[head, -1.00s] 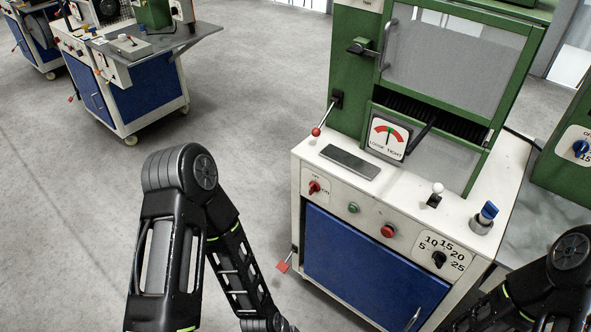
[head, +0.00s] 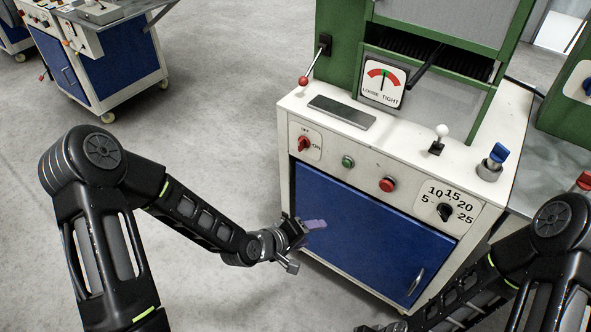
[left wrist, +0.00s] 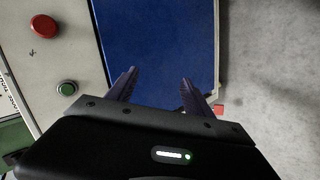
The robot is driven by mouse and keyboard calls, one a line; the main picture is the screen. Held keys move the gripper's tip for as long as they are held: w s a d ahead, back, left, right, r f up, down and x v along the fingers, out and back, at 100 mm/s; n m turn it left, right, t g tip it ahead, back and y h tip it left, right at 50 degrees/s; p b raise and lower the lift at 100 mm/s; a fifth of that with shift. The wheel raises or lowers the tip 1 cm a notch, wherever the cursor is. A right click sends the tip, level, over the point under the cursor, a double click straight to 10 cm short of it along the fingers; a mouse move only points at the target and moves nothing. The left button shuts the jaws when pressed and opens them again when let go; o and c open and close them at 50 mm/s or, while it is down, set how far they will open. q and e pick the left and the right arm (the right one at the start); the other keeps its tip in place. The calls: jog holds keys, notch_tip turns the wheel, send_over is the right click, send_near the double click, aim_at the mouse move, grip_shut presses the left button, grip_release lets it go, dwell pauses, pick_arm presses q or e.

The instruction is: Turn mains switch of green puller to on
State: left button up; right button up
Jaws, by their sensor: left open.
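The green puller (head: 340,45) stands on a white cabinet (head: 400,172) with a blue door (head: 360,228). Its red rotary switch (head: 304,144), marked OFF and ON, is at the left end of the front panel. The knob is too small to tell its exact setting. My left gripper (head: 315,224) is in front of the blue door, below the switch and apart from it. In the left wrist view its two fingers (left wrist: 160,88) are spread and empty over the door; the switch does not show there. My right arm comes in at lower right; its fingers do not show.
A green button (head: 348,162), a red button (head: 387,184) and a numbered dial (head: 446,212) sit right of the switch. A red-balled lever (head: 304,81) stands above it. Another cabinet (head: 115,60) stands at the back left. The floor between is clear.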

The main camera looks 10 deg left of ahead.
pick_arm(q)
jog(key=w+a+r+n+t+b, duration=0.3)
jog(key=w+a+r+t+b, duration=0.15)
jog(key=w+a+b, duration=0.35)
jog(key=n+t+b, duration=0.2)
jog(key=t, duration=0.1)
send_near(299, 147)
jog(key=shift+w+f+h, duration=0.25)
jog(key=shift+w+h, duration=0.05)
jog(key=shift+h, duration=0.1)
pick_arm(e)
notch_tip(299, 147, down, 13)
pick_arm(q)
jog(key=shift+w, duration=0.1)
jog(key=b+x, duration=0.1)
jog(key=x, duration=0.6)
jog(key=shift+w+d+r+b, duration=0.1)
jog(key=shift+w+b, duration=0.2)
pick_arm(e)
jog(key=shift+w+d+f, duration=0.15)
jog(key=shift+f, duration=0.35)
jog(key=shift+w+d+f, duration=0.15)
jog(key=shift+f, duration=0.3)
pick_arm(q)
jog(key=shift+c, duration=0.4)
grip_shut()
